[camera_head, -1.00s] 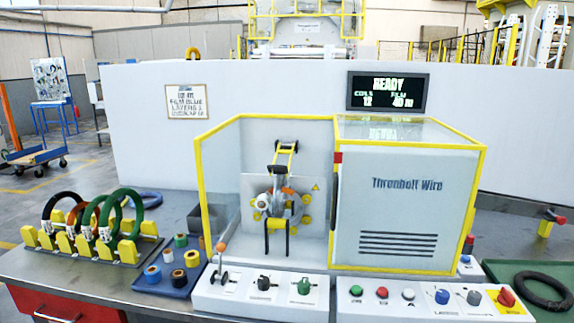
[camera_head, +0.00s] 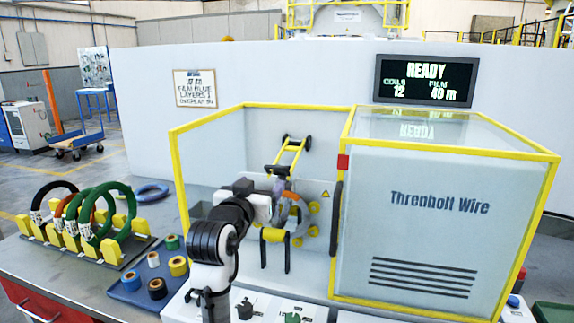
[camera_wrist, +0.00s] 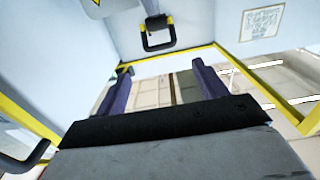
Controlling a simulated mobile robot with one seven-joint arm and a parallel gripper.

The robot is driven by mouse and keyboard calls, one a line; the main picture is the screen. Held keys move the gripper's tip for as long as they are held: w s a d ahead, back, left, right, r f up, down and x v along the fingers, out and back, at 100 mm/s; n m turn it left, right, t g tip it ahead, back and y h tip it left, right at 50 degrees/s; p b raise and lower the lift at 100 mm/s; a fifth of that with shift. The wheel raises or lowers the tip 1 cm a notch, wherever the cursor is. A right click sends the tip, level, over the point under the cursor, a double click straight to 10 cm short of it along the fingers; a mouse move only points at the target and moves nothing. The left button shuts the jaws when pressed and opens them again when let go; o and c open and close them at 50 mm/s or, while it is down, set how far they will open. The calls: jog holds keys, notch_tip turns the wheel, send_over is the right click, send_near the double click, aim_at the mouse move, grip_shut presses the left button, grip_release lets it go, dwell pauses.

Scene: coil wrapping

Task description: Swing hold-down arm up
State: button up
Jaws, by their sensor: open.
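The hold-down arm (camera_head: 289,154) is a yellow two-bar frame with a black crossbar at its top, inside the yellow-edged wrapping bay. It slants up and back above the winding head (camera_head: 292,212). My arm reaches into the bay from the front and hides part of the head; my gripper's fingers are hard to make out in that view. In the wrist view my gripper (camera_wrist: 161,68) is open, two dark purple fingers apart with nothing between them. A black loop with a yellow part (camera_wrist: 157,35) shows beyond the fingertips, apart from them; I cannot tell which machine part it is.
A clear guard frame (camera_head: 180,165) with yellow edges borders the bay on the left. The grey machine housing (camera_head: 430,225) closes its right side. A rack of coils (camera_head: 90,225) and a blue tray with rolls (camera_head: 150,285) stand on the bench at left.

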aim_at(275, 167)
jog(key=p+x, duration=0.3)
jog(key=x, duration=1)
jog(key=shift+w+d+p, duration=0.2)
jog(key=shift+w+p, duration=0.15)
jog(key=shift+c, duration=0.2)
jog(key=c, duration=1.1)
jog(key=shift+r, duration=0.1)
